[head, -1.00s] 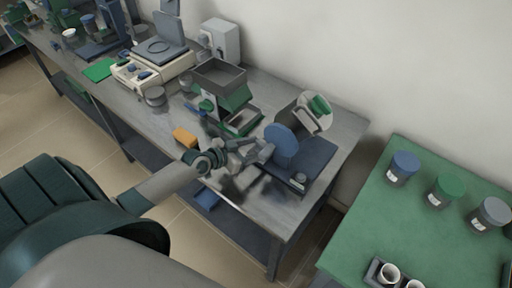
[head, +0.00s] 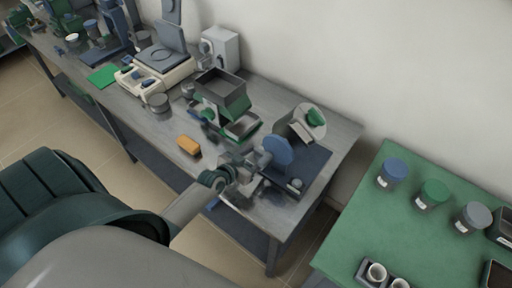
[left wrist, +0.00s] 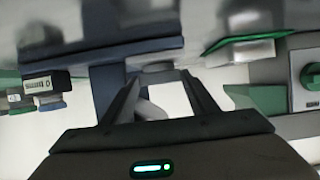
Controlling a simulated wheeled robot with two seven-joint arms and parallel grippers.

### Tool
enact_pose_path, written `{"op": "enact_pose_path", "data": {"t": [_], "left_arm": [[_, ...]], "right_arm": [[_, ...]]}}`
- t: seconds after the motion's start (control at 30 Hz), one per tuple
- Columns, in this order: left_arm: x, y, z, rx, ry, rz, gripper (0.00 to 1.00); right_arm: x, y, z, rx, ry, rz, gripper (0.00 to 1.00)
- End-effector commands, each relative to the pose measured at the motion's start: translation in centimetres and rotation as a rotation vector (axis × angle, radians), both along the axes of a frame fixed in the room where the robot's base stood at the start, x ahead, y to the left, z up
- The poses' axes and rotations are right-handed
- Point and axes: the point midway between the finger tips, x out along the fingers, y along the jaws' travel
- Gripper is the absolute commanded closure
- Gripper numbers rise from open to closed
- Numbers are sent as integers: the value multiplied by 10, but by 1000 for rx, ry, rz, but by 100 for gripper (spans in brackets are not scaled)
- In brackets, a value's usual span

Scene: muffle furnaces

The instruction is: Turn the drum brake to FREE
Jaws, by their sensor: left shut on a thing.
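The drum machine stands at the near right end of the steel bench, with a blue disc (head: 278,151), a tilted pale drum (head: 309,122) with green at its mouth, and a dark base (head: 305,172). My left gripper (head: 252,164) is at the left side of the blue disc. In the left wrist view its two dark fingers (left wrist: 163,95) angle around a small pale grey part (left wrist: 150,109), which I take to be the drum brake. The gripper hides most of this part in the head view. No FREE marking is readable. My right gripper is not in view.
An orange block (head: 188,145) lies left of my gripper. A green and grey hopper machine (head: 222,92) stands behind it, with a balance (head: 157,65) farther left.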

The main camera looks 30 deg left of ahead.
Motion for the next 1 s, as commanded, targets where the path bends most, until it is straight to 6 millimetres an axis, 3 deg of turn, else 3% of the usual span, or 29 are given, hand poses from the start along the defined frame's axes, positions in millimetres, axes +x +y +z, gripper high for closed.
{"op": "enact_pose_path", "data": {"t": [0.1,0.47,0.5,1.0], "left_arm": [[2,1,6,1,-7,28,69],[2,0,4,2,-7,35,69],[2,0,4,2,-7,35,39],[-6,-1,2,0,0,32,39]], "right_arm": [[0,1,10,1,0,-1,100],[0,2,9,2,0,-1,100],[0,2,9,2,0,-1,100],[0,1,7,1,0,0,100]]}}
